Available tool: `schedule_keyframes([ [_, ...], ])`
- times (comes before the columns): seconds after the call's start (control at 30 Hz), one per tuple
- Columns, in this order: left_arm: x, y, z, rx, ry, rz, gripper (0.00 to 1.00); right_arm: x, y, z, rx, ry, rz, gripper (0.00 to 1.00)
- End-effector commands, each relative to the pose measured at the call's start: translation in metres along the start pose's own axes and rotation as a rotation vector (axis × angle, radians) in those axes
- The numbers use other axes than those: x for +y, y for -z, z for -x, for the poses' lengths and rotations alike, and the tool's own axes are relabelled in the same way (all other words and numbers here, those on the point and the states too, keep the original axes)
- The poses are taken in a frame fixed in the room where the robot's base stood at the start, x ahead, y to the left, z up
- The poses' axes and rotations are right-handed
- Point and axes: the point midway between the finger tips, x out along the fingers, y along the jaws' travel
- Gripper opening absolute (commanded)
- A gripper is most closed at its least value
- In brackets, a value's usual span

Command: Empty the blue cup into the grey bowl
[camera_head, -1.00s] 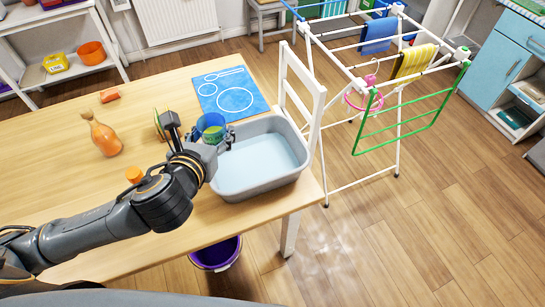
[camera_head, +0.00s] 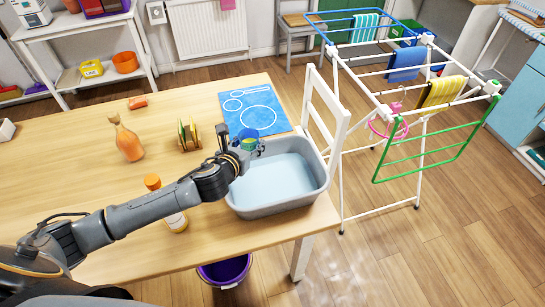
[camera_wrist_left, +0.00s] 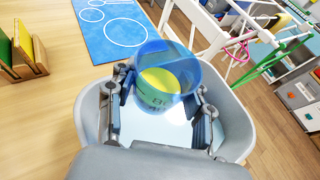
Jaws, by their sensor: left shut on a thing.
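The blue cup (camera_head: 247,134) is translucent, with a yellow and green thing inside it. It also shows in the left wrist view (camera_wrist_left: 150,50), where the yellow round top and some lettering show through the wall. My left gripper (camera_wrist_left: 163,98) is shut on the cup, a finger on each side. In the head view the gripper (camera_head: 246,147) holds it at the far left edge of the grey bowl (camera_head: 318,192), a wide rectangular tub with a pale blue inside. The wrist view shows the bowl (camera_wrist_left: 235,115) below the cup. My right gripper is not in view.
A blue mat (camera_head: 255,105) lies behind the bowl. A rack with green and yellow pieces (camera_head: 188,135), an orange vase (camera_head: 128,140) and an orange-capped bottle (camera_head: 175,220) stand to the left. A white chair (camera_head: 325,120) and a drying rack (camera_head: 420,110) stand to the right.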

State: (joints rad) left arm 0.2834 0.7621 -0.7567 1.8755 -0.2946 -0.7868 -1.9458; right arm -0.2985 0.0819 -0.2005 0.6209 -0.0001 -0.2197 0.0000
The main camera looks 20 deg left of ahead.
Motion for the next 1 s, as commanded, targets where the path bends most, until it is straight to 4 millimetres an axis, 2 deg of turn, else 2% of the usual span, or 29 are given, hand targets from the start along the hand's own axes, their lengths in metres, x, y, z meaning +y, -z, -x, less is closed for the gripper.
schedule_keyframes([
  [0.03, 0.008, -0.006, -0.005, 0.003, 0.005, -0.008, 0.18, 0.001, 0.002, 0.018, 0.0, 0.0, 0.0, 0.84],
  [0.1, 0.017, -0.002, -0.014, 0.004, 0.022, -0.015, 0.18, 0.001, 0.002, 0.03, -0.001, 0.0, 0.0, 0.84],
  [0.4, 0.047, 0.025, -0.036, 0.004, 0.091, -0.038, 0.18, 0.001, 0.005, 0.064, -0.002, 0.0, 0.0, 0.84],
  [0.67, 0.056, 0.038, -0.041, 0.001, 0.113, -0.045, 0.18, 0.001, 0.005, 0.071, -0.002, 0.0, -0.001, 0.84],
  [1.0, 0.056, 0.039, -0.041, 0.0, 0.112, -0.052, 0.18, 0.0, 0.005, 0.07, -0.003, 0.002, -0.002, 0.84],
])
